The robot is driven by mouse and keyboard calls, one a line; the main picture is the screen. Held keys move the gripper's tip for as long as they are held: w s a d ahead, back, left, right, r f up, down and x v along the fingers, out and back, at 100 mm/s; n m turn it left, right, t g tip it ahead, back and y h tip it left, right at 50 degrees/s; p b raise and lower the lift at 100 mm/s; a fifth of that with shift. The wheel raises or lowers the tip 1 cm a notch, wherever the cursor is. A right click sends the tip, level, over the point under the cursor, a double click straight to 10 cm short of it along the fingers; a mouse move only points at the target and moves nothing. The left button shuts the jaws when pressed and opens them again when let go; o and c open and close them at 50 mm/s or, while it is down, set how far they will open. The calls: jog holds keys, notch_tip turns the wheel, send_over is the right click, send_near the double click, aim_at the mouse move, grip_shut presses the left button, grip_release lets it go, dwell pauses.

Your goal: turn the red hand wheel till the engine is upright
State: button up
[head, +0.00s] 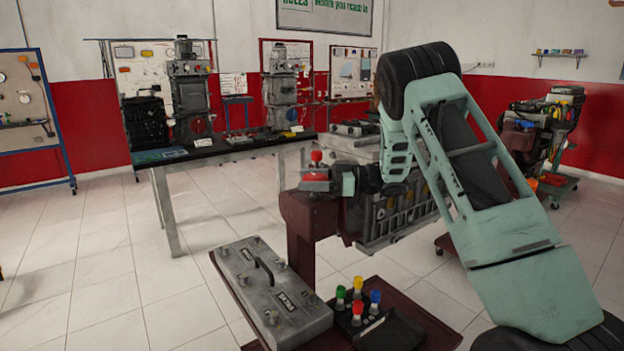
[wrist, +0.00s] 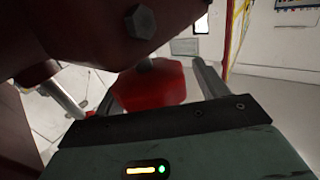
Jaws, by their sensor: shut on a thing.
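In the wrist view that red part (wrist: 150,86) lies between the two metal fingers of my gripper (wrist: 135,92). The grey engine (head: 395,215) hangs on the stand behind my arm, with a row of round openings on its side. It looks tilted, but my arm hides much of it, so its exact angle cannot be told.
A grey cover with a handle (head: 262,290) and a black tray with several coloured-cap bottles (head: 362,310) rest on the dark red cart top (head: 425,318) in front. A workbench (head: 225,150) stands behind. Open tiled floor lies to the left.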

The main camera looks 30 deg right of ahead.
jog(key=shift+w+a+r, duration=0.2)
jog(key=shift+w+a, duration=0.05)
jog(key=shift+w, duration=0.1)
jog(key=o, duration=0.7)
jog(key=shift+d, duration=0.1)
